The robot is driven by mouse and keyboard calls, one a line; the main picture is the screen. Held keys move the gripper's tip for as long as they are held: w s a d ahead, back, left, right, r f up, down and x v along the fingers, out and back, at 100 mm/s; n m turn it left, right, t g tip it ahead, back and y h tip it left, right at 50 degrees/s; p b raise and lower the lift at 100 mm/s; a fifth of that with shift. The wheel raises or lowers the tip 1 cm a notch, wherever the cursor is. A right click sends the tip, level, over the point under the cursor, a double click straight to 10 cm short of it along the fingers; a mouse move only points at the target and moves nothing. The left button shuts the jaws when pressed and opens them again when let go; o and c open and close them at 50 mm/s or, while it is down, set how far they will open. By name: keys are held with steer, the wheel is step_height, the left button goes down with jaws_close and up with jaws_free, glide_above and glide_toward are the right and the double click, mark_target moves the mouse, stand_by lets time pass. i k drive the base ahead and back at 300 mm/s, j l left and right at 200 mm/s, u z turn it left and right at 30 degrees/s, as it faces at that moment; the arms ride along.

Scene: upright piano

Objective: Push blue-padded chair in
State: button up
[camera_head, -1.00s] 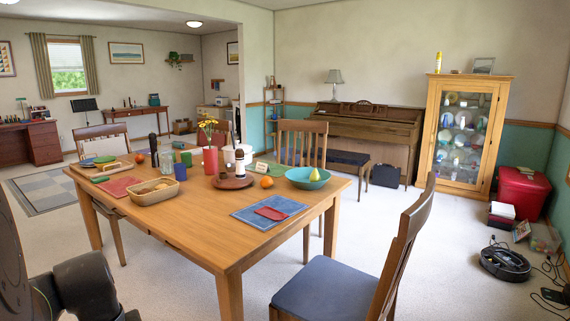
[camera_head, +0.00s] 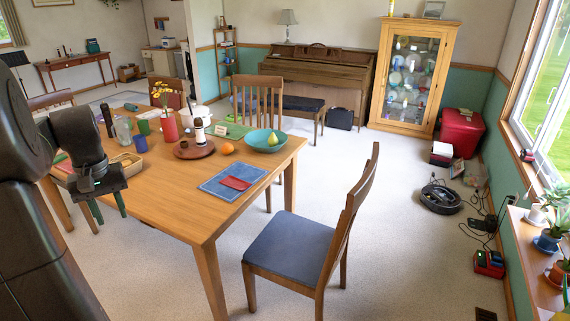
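The blue-padded chair (camera_head: 292,249) stands at the near right end of the wooden table (camera_head: 222,177). Its seat faces the table and its slatted wooden back (camera_head: 348,208) is on the right, away from the table. My gripper (camera_head: 108,210) hangs at the left, near the table's near left side, well apart from the chair. Its two greenish fingers point down with a gap between them, and it holds nothing that I can see.
A robot vacuum (camera_head: 440,197) and cables lie on the floor at the right. A windowsill shelf with potted plants (camera_head: 547,240) stands at the far right. Carpet behind the chair is clear. Another wooden chair (camera_head: 257,104) stands at the table's far side.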

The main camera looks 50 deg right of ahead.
mark_target(300, 254)
steer(key=l+z, duration=0.2)
steer(key=z, duration=1.55)
steer(key=i+l, duration=0.2)
steer(key=i, duration=0.2)
steer(key=i+l+z, duration=0.15)
steer(key=i, duration=0.25)
steer(key=i+l, duration=0.25)
steer(key=i, duration=0.15)
